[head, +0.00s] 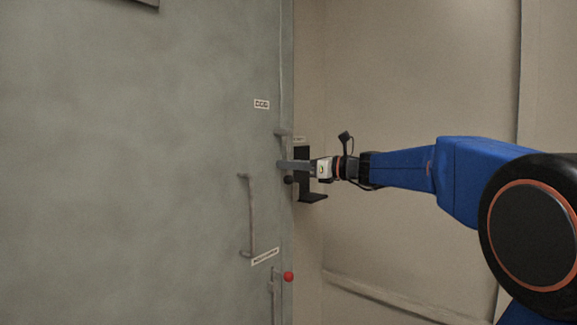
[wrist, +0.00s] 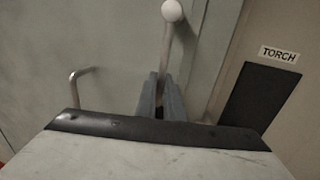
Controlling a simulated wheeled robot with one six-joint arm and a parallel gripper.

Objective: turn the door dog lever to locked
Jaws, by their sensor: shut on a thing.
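The grey-green door (head: 130,160) fills the left of the head view. A pale lever with a rounded knob (head: 283,132) shows near its right edge, just above my gripper (head: 283,166). In the wrist view the lever's shaft (wrist: 167,45) runs from its white knob down between the fingers of my gripper (wrist: 162,98). The gripper is shut on this lever, which looks like the door dog lever. The fingers and wrist housing hide the lower shaft and pivot. I cannot read the small label (head: 261,104) above the lever.
A vertical pull handle (head: 250,215) stands out left of the gripper. A red ball knob (head: 289,277) sits below, near the door edge. A black bracket (head: 312,196) is close behind my gripper; the wrist view shows a TORCH label (wrist: 279,53). Bare wall (head: 420,70) lies to the right.

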